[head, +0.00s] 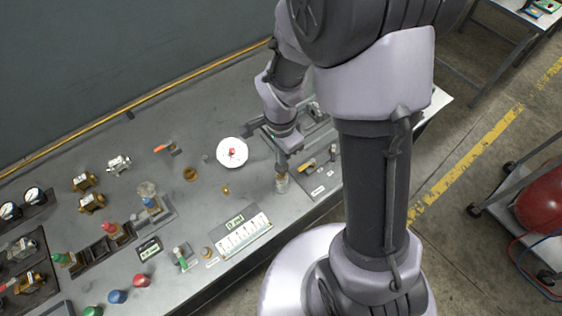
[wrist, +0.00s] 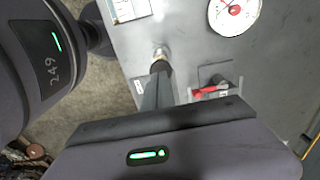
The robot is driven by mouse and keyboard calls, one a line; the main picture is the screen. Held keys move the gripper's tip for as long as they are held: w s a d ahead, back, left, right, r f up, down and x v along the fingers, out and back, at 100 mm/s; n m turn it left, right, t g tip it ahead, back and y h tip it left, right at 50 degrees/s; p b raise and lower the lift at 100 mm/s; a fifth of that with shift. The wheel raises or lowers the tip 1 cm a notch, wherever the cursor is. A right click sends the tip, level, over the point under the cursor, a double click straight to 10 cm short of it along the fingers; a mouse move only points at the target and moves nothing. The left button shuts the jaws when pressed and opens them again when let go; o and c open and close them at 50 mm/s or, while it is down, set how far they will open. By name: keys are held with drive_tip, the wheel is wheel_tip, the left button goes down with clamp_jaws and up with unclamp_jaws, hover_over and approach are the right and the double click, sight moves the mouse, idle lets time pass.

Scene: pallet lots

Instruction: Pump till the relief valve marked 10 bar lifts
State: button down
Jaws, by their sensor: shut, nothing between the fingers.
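My gripper (head: 282,160) points down over the right part of the grey bench. Its fingers (wrist: 158,80) are shut with nothing between them. A small upright metal cylinder (head: 281,183) stands just below the fingertips; it also shows in the wrist view (wrist: 160,52). I cannot tell whether the fingers touch it. A round white gauge (head: 232,151) with a red centre lies left of my gripper, and shows in the wrist view (wrist: 234,14). A red-handled lever (wrist: 208,91) sits on a dark mount in the wrist view. No 10 bar marking is readable, and I cannot tell which part is the pump.
A white labelled board (head: 243,236) stands near the front edge. Brass fittings (head: 91,202), coloured knobs (head: 117,296) and a dark rack (head: 97,250) fill the left side. A plate with a yellow lever (head: 308,166) lies right of my gripper. A yellow rail (head: 130,108) runs along the back.

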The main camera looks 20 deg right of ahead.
sight(282, 168)
drive_tip(key=shift+f, duration=1.35)
wheel_tip(282, 168, down, 4)
drive_tip(key=b, duration=0.4)
drive_tip(key=shift+s, duration=0.1)
drive_tip(key=shift+s+r, duration=0.2)
drive_tip(key=shift+w, duration=0.1)
wheel_tip(282, 168, up, 14)
drive_tip(key=p, duration=0.5)
drive_tip(key=shift+w+r+p, duration=0.15)
drive_tip(key=shift+r+p, duration=0.05)
drive_tip(key=shift+p, duration=0.1)
drive_tip(key=shift+a, duration=0.1)
